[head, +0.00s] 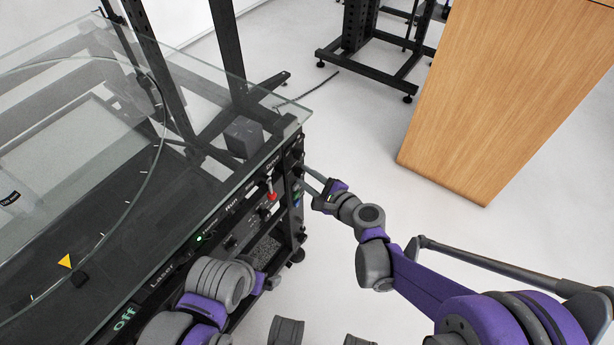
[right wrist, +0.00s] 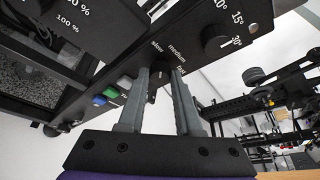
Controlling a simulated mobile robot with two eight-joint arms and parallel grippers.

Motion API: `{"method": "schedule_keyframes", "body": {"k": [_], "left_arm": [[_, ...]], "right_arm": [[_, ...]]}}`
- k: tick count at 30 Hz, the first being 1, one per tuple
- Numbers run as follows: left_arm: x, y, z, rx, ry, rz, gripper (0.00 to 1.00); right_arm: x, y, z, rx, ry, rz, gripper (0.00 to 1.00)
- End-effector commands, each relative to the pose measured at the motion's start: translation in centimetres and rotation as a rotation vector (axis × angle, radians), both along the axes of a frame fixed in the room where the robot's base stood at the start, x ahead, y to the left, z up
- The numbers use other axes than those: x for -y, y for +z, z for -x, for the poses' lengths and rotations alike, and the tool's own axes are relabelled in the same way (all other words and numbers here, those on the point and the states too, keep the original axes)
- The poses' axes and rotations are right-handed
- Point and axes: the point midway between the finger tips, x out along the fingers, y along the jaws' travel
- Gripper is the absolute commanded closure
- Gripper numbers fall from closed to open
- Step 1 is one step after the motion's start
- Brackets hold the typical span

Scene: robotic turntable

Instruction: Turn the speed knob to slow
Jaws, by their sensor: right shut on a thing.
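The speed knob (right wrist: 159,78) is a small dark knob on the black control panel, with the words slow, medium and fast printed around it. In the right wrist view it sits between my right fingertips (right wrist: 160,80), which are shut on it and hide its sides. I cannot tell which word it points to. In the head view my right gripper (head: 308,174) reaches the far end of the panel from the right, and the knob is too small to make out.
The glass-topped turntable (head: 285,122) stands at left. Its panel has a red-tipped lever (head: 271,196). An angle knob (right wrist: 216,40) is right of the speed knob; green (right wrist: 124,82) and blue (right wrist: 99,100) parts are left. A wooden block (head: 500,90) stands right, with open floor between.

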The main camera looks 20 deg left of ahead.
Motion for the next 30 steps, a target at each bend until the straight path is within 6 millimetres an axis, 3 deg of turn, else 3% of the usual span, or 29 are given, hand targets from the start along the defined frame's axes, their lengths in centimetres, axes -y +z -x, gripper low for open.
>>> {"method": "schedule_keyframes", "body": {"k": [16, 17, 21, 30], "left_arm": [[0.00, -0.04, -0.01, 0.000, 0.000, 0.000, 0.00], [0.00, -0.04, -0.01, 0.000, 0.000, 0.000, 0.00], [0.00, -0.04, -0.01, 0.000, 0.000, 0.000, 0.00], [0.00, -0.03, 0.00, 0.000, 0.000, 0.000, 0.00]], "right_arm": [[-0.03, -0.03, 0.03, 0.029, 0.001, 0.011, 1.00], [-0.02, -0.02, 0.03, 0.028, 0.000, 0.011, 0.65], [-0.02, -0.02, 0.03, 0.028, 0.000, 0.011, 0.40], [0.04, 0.00, 0.05, 0.027, 0.000, 0.010, 0.37]]}}
